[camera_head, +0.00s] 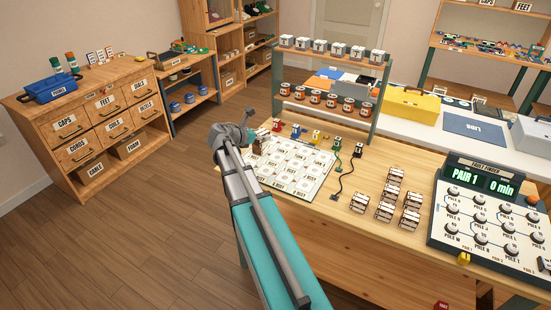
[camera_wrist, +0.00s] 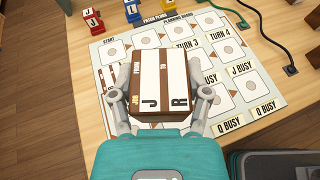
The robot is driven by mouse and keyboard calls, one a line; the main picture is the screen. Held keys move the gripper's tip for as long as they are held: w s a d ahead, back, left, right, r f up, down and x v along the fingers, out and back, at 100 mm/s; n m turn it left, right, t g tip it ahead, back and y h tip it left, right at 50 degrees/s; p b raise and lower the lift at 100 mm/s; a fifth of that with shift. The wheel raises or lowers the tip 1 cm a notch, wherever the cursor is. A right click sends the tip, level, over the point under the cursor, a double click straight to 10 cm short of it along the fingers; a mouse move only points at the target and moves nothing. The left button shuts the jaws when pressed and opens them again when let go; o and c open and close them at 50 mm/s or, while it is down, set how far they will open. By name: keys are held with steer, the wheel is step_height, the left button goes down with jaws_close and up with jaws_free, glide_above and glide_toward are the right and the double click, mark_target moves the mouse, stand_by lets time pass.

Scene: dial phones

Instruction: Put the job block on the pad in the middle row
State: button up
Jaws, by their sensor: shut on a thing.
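The job block (camera_wrist: 160,85) is brown with white label strips marked J and R, as the wrist view shows. My gripper (camera_wrist: 161,94) has a finger on each side of it and is shut on it. The block is over the left part of the white planning board (camera_head: 290,172); I cannot tell whether it touches the board. The board also shows in the wrist view (camera_wrist: 262,82), with rows of square pads and labels such as TURN 3, TURN 4, J BUSY and Q BUSY. The block and my gripper hide several pads. In the head view my arm hides the board's left edge.
Small red (camera_wrist: 92,20), blue (camera_wrist: 132,10) and yellow plugs stand behind the board. Black and green cords (camera_head: 340,185) lie at its right. Several brown-and-white blocks (camera_head: 385,210) and a control console (camera_head: 490,215) stand further right. A shelf rack (camera_head: 330,85) rises behind.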

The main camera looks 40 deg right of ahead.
steer(key=s+a+r, duration=0.1)
steer(key=s+a, duration=0.2)
steer(key=s, duration=0.2)
steer(key=shift+s+m+g+p, duration=0.3)
steer(key=shift+g+p, duration=0.1)
steer(key=shift+p, duration=0.05)
steer(key=shift+a, duration=0.1)
steer(key=b, duration=0.9)
glide_above(279, 157)
steer(key=f, duration=0.9)
steer(key=shift+a, duration=0.35)
steer(key=shift+w+d+f+b, duration=0.2)
steer(key=shift+d+f+b, duration=0.2)
steer(key=shift+f+b, duration=1.6)
steer(key=shift+b, duration=0.05)
